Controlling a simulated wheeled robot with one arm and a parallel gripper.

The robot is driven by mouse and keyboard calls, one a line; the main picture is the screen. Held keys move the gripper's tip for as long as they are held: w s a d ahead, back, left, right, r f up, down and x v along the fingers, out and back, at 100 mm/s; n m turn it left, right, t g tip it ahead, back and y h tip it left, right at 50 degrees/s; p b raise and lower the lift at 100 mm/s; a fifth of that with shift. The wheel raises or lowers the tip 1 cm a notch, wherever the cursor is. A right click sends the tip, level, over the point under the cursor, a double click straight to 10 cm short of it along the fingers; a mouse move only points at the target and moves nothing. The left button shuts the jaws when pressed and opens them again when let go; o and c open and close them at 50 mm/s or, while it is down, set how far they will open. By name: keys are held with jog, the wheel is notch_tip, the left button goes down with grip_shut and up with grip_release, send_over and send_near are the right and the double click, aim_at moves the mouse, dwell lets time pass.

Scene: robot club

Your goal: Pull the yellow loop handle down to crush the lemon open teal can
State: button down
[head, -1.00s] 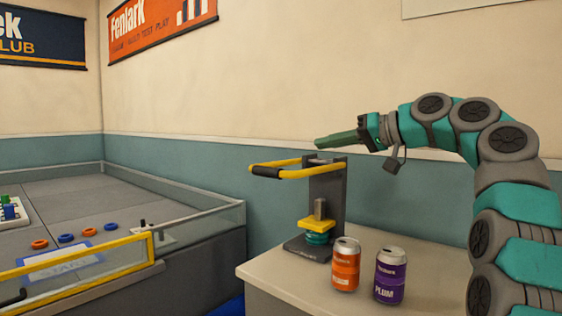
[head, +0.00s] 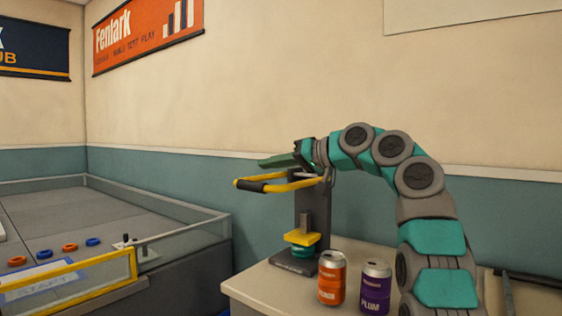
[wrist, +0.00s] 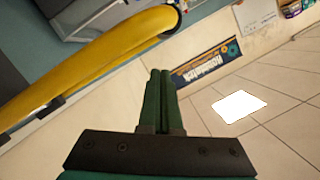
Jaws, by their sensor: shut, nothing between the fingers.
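The yellow loop handle (head: 292,186) with its black grip sticks out to the left, roughly level, from the top of a dark grey press (head: 310,205). Under the press's yellow plate (head: 302,238) a short part of the teal can (head: 303,251) shows; its label cannot be read. My gripper (head: 264,162) is shut and empty, its dark green fingers pointing left just above the handle in the head view. In the wrist view the handle (wrist: 90,65) runs diagonally at the upper left, beside my shut fingers (wrist: 160,80); I see no clear contact.
An orange can (head: 332,280) and a purple plum can (head: 375,288) stand right of the press on the pale table (head: 255,282). A fenced grey arena (head: 110,213) with several rings lies to the left. The wall is close behind the press.

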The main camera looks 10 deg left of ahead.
aim_at(264, 184)
jog(key=shift+s+a+f+b, duration=0.2)
jog(key=shift+s+f+b, duration=0.15)
jog(key=shift+f, duration=0.3)
jog(key=shift+s+a+f+b, duration=0.2)
jog(key=shift+s+f, duration=0.25)
jog(key=shift+f, duration=0.15)
jog(key=shift+s+f+b, duration=0.3)
jog(key=shift+f+b, duration=0.6)
jog(key=shift+b, duration=0.3)
jog(key=shift+a+f, duration=0.1)
